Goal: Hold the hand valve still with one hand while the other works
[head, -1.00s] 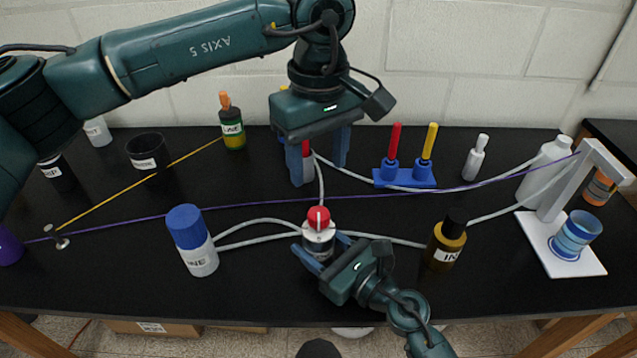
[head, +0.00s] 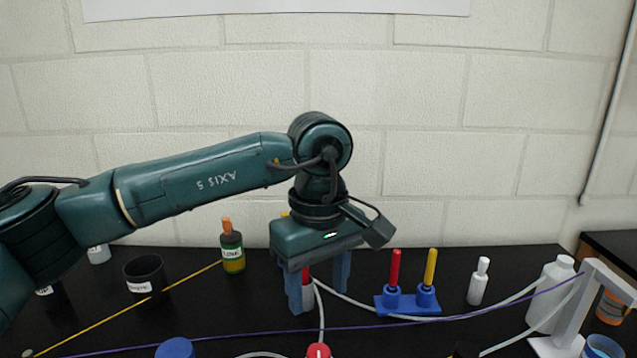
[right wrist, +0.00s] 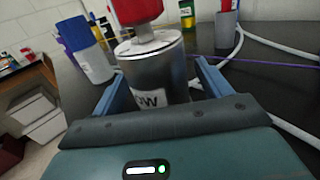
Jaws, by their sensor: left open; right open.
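The hand valve, a metal cylinder with a red knob and a white label, stands upright in the right wrist view (right wrist: 150,72). In the head view only its red knob (head: 318,350) shows at the bottom edge. My right gripper (right wrist: 158,88) is open, with one blue finger on each side of the valve's body; contact cannot be told. It is out of the head view. My left gripper (head: 318,288) points down at the back of the bench, open, with its fingers either side of a small white item with a red top (head: 307,283).
A blue stand with red and yellow pegs (head: 411,301) and a white bottle (head: 478,282) are right of my left gripper. A green bottle (head: 232,252) and black cup (head: 145,275) stand left. Pale tubes and a purple cord (head: 430,325) cross the bench (head: 230,305).

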